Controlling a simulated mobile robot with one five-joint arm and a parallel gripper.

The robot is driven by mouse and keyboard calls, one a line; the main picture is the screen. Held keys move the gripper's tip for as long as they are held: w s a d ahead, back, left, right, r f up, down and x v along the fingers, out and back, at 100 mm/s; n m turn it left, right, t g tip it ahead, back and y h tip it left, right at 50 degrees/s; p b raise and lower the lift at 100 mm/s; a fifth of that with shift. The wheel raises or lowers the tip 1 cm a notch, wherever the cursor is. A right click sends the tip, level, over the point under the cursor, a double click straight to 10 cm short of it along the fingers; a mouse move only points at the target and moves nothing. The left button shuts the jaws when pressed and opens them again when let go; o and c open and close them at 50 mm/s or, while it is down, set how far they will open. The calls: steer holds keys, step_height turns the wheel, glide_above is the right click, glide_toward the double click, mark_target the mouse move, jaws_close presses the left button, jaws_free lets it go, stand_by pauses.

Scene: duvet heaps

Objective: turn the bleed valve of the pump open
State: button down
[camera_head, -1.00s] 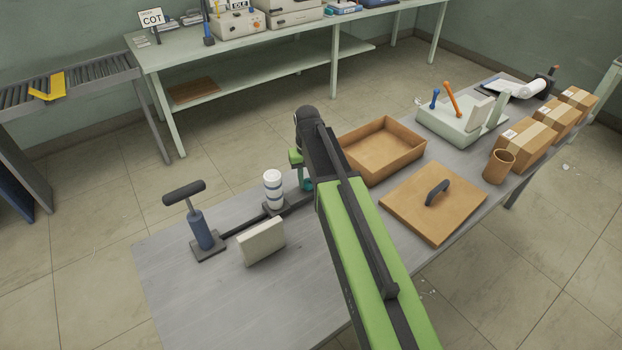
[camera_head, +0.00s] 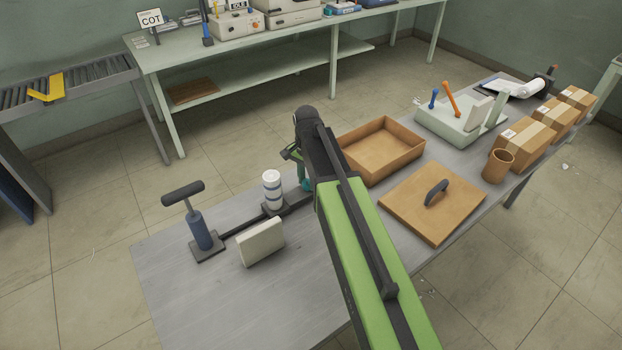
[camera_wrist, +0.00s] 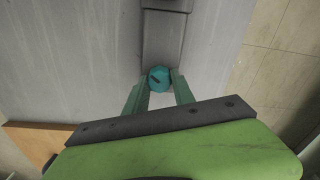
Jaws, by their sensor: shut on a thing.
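The pump (camera_head: 202,230) stands at the left of the grey table, a blue cylinder with a black T-handle. A dark bar runs from its base past a white cylinder with dark bands (camera_head: 272,191) toward my gripper (camera_head: 301,178). In the wrist view, a teal faceted knob (camera_wrist: 159,74), the bleed valve, sits at the end of the dark bar, with a short dark slanted mark on top. My gripper (camera_wrist: 159,82) is shut on this knob, one teal finger on each side. In the head view my arm hides most of the valve.
A cream block (camera_head: 261,242) stands in front of the bar. An open brown tray (camera_head: 382,172), a brown lid with a dark handle (camera_head: 411,205) and a brown cup (camera_head: 498,166) are right of my arm. The table's front left is clear.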

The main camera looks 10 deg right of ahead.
mark_target(307, 180)
steer(key=shift+w+a+m, duration=0.1)
steer(key=shift+w+m, duration=0.05)
steer(key=shift+m, duration=0.45)
steer(key=c, duration=1.1)
jaws_free()
steer(key=shift+a, duration=0.1)
steer(key=shift+o, duration=0.2)
steer(key=shift+r, duration=0.1)
step_height(307, 180, up, 17)
steer(key=p, duration=1.7)
